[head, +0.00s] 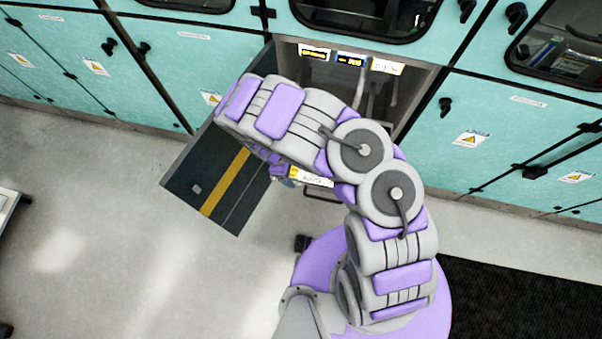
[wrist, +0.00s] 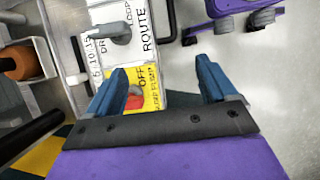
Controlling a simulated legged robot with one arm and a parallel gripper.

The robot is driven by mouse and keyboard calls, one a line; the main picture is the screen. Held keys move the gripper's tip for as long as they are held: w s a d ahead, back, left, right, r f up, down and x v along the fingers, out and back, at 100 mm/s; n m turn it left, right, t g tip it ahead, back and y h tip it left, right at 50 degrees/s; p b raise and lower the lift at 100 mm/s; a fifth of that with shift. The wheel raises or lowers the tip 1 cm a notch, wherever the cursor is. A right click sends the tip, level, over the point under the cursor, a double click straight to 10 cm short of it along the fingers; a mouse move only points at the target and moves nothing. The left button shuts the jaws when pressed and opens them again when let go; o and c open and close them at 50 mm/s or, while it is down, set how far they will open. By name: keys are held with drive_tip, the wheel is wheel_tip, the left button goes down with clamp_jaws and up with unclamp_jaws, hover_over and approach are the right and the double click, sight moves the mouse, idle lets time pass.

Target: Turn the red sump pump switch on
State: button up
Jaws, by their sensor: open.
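The red sump pump switch (wrist: 134,102) shows in the wrist view on a yellow plate (wrist: 151,94) marked OFF. Its grey lever or knob sits close to the inner side of my gripper's left finger, which partly covers the plate. My gripper (wrist: 161,68) is open, with two blue fingers spread and nothing between them held. I cannot tell whether the left finger touches the switch. In the head view my arm hides the switch and most of the gripper; part of a labelled panel (head: 315,179) shows below the arm.
In the wrist view, a white plate (wrist: 145,45) marked ROUTE carries a grey knob (wrist: 119,34); an orange knob (wrist: 18,63) is at left. In the head view, a dark open door or drawer (head: 180,182) with a yellow stripe stands left.

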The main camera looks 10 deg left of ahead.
drive_tip(key=s+d+p, duration=0.2)
drive_tip(key=s+d, duration=0.2)
drive_tip(key=s, duration=0.2)
drive_tip(key=shift+s+r, duration=0.3)
drive_tip(key=shift+r, duration=0.05)
drive_tip(key=shift+w+d, duration=0.1)
drive_tip(key=w+d+r+m+g+b, duration=0.15)
drive_tip(key=w+d+r+m, duration=0.35)
drive_tip(key=r, duration=0.6)
drive_tip(key=w+d+r+m+t+b, duration=0.1)
drive_tip(key=w+d+r+m+b, duration=0.2)
drive_tip(key=d+r, duration=0.6)
drive_tip(key=s+d+r+m+y+b, duration=0.2)
drive_tip(key=s+r+m, duration=0.2)
drive_tip(key=s+r, duration=0.4)
drive_tip(key=s+d+r+m+y+b, duration=0.2)
drive_tip(key=s+r+m, duration=0.3)
drive_tip(key=s, duration=0.8)
wheel_tip(320, 180, up, 4)
drive_tip(key=shift+s+d+f+g+y+b, duration=0.15)
drive_tip(key=shift+d+g+y+b, duration=0.15)
drive_tip(key=shift+d+g+b, duration=0.35)
